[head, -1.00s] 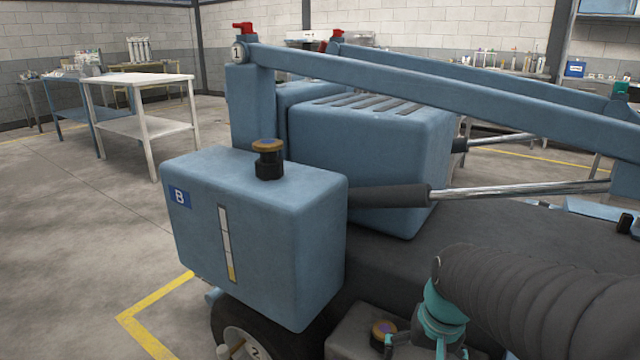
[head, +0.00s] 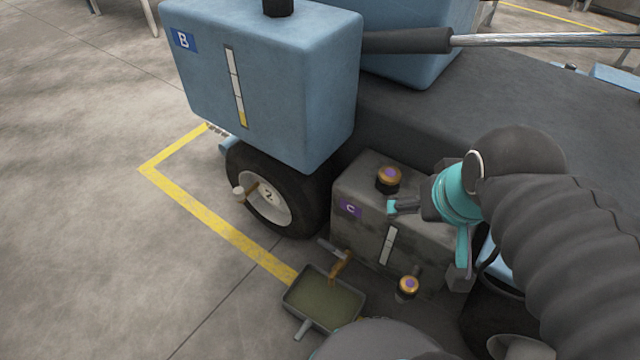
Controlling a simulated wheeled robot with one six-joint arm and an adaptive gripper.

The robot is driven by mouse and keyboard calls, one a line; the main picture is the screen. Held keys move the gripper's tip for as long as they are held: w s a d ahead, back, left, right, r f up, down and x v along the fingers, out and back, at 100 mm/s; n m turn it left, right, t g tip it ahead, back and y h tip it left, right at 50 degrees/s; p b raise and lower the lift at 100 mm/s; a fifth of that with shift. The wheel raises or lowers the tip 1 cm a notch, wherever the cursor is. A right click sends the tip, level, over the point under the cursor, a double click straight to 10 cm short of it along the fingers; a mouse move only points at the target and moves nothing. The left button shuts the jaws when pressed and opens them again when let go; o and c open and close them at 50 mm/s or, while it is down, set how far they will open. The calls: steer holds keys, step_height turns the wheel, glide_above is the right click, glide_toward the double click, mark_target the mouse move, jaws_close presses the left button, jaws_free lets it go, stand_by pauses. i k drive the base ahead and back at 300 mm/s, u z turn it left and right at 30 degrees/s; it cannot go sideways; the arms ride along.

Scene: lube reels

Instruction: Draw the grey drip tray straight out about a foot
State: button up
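The grey drip tray (head: 320,323) is on the floor at bottom centre in the head view, beside grey tank C. It holds dark greenish liquid. A short pale handle (head: 303,329) sticks out from its near left side. A brown tap or spout (head: 339,266) hangs over its far edge. My gripper (head: 428,236), with teal parts, is up and to the right of the tray, in front of tank C. Its fingers are spread apart and nothing shows between them. It is well apart from the tray. My dark rounded body hides a little near the tray's right corner.
Grey tank C (head: 365,215) has capped fittings on top and at its lower side. A wheel (head: 272,205) and blue tank B (head: 290,85) stand left of it. A yellow floor line (head: 215,222) runs to the tray. Open concrete floor lies to the left.

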mark_target(325, 309)
steer(key=u, duration=0.7)
steer(key=k, duration=1)
steer(key=u, duration=1.25)
steer(key=i, duration=1.15)
steer(key=z, duration=1.4)
